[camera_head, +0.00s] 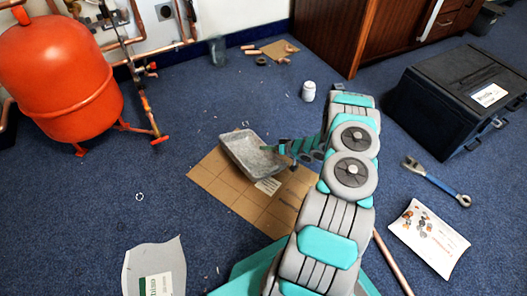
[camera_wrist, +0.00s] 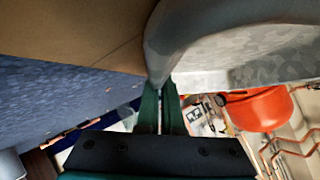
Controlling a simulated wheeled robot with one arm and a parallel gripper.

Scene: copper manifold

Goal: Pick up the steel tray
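The steel tray (camera_head: 243,160) is a shallow grey rectangular pan on a brown cardboard sheet (camera_head: 217,187) in the head view. My gripper (camera_head: 270,148) reaches its right-hand rim from the right. In the wrist view the tray (camera_wrist: 270,55) fills the upper right, and its rim comes down to the tips of my gripper (camera_wrist: 160,88). The two teal fingers are close together with the rim's edge between their tips, so the gripper looks shut on it. I cannot tell whether the tray is lifted off the cardboard.
An orange tank (camera_head: 60,75) stands at the left. A white container (camera_head: 308,92), a black toolbox (camera_head: 455,98), a wrench (camera_head: 437,182) and a white packet (camera_head: 428,238) lie around the blue carpet. The carpet left of the cardboard is mostly clear.

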